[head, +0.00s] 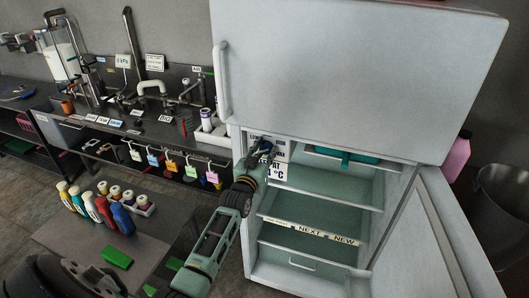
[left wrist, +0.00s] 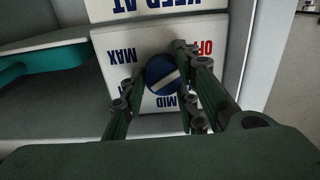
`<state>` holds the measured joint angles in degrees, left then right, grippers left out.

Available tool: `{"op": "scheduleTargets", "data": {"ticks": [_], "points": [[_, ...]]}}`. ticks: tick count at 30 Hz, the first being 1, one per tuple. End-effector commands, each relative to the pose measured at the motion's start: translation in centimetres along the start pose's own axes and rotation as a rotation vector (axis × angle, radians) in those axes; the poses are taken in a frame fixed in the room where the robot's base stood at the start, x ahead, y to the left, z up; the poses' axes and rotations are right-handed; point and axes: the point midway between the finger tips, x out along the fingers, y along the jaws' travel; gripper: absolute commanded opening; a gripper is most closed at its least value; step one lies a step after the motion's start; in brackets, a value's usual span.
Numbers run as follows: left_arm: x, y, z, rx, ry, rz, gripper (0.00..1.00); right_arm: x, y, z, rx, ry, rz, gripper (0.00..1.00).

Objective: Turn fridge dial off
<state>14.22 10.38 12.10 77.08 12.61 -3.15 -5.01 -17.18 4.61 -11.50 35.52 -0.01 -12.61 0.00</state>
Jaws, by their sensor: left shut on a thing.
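The fridge dial (left wrist: 160,72) is a round blue knob with a white line across it, on a white panel (left wrist: 125,85) inside the fridge. Around it are the words MAX, MID and a red OFF (left wrist: 207,47). The white line slants, and I cannot tell which mark it points to. My left gripper (left wrist: 160,88) is shut on the dial, with fingers on either side. In the head view my left gripper (head: 259,160) reaches into the upper left of the open fridge (head: 350,80) and partly covers the panel. My right gripper is not in view.
The lower fridge door (head: 425,230) stands open to the right. Fridge shelves (head: 320,190) lie beside and below my gripper, with a teal object (head: 345,156) higher up. A table with several coloured bottles (head: 100,205) and a green block (head: 117,257) is at the left.

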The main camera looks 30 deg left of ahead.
Motion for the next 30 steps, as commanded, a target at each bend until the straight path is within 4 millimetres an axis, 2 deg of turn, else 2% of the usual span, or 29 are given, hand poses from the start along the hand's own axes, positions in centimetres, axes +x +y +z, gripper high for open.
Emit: {"op": "scheduleTargets", "data": {"ticks": [1, 9, 10, 14, 30], "points": [[-0.22, 0.69, 1.03, -0.009, -0.021, 0.01, 0.02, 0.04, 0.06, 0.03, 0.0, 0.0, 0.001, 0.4], [-0.21, 0.7, 0.99, -0.009, -0.02, 0.01, 0.02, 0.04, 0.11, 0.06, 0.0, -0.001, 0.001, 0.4], [-0.21, 0.7, 0.99, -0.009, -0.02, 0.01, 0.29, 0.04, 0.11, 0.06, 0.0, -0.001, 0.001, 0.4], [-0.2, 0.67, 0.98, -0.008, -0.02, 0.009, 0.4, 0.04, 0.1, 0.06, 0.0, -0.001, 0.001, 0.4], [-0.27, 0.31, 0.67, -0.004, -0.014, 0.005, 0.41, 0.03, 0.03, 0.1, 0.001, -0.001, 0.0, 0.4]]}}
